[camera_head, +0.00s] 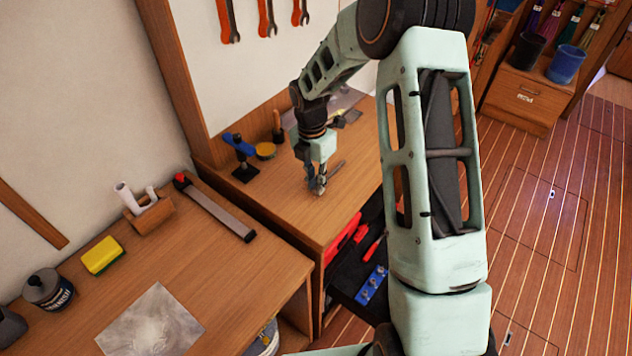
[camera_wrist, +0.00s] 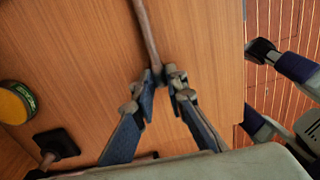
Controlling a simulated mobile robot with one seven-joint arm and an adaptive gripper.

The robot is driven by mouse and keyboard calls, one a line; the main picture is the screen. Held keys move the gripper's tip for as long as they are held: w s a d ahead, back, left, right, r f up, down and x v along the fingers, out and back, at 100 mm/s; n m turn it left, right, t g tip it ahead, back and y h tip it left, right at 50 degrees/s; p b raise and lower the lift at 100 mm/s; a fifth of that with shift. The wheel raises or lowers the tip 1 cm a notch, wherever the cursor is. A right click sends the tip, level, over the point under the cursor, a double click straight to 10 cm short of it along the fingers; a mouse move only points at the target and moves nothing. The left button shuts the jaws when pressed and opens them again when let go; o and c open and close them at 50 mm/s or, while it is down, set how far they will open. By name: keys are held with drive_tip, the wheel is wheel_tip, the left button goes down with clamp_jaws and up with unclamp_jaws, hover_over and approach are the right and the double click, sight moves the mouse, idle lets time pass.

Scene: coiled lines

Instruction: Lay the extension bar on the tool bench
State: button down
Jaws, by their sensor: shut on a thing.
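The extension bar is a slim grey metal rod, seen in the head view (camera_head: 337,167) and the wrist view (camera_wrist: 147,30). My gripper (camera_head: 317,187) is shut on one end of it, and its fingertips close around that end in the wrist view (camera_wrist: 160,80). The rest of the bar sticks out past the fingers. The tool bench (camera_head: 290,215) is the wooden top right below my gripper. The bar is over this top, low and close to it; I cannot tell whether it touches.
A blue-topped tool on a black base (camera_head: 240,158) and a yellow tin (camera_head: 265,150) stand left of my gripper. An open drawer (camera_head: 345,290) with red tools and a blue rail is below the bench front. The bench top in front of my gripper is clear.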

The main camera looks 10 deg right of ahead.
drive_tip(key=c, duration=1.9)
unclamp_jaws()
drive_tip(key=shift+f, duration=0.1)
drive_tip(key=shift+c, duration=0.2)
wheel_tip(320, 180, up, 12)
drive_tip(key=shift+w+a+b, duration=0.25)
drive_tip(key=shift+b, duration=0.15)
drive_tip(key=shift+w, duration=0.1)
